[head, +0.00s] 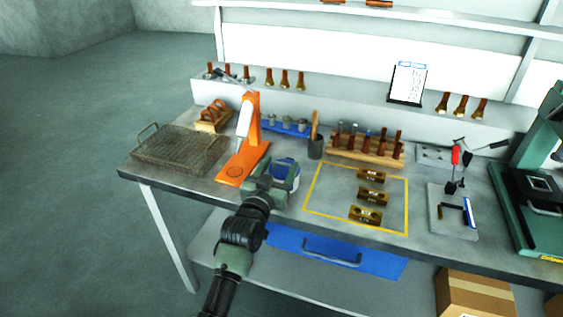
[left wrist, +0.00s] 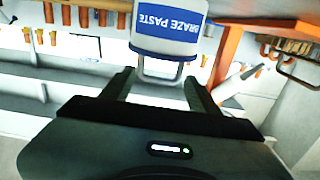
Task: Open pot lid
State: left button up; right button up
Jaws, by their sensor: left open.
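The pot (head: 286,168), white with a blue label, stands near the table's front edge, partly hidden behind my left gripper (head: 272,183) in the head view. In the left wrist view, the pot (left wrist: 168,36) appears upside down, and its label reads "BRAZE PASTE". A grey loop (left wrist: 158,79) at its near side extends between the fingers of my left gripper (left wrist: 161,80). The fingers are open, one on each side of the loop, with a gap on both sides. I cannot clearly make out the lid. My right gripper is not in view.
An orange stand (head: 248,140) is close to the pot's left. A wire mesh tray (head: 180,150) lies at the table's left end. A yellow outline (head: 320,190) with brass blocks (head: 368,195) is to the right. A wooden rack (head: 365,150) stands behind it.

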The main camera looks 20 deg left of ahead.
pick_arm(q)
jog(key=shift+w, duration=0.9)
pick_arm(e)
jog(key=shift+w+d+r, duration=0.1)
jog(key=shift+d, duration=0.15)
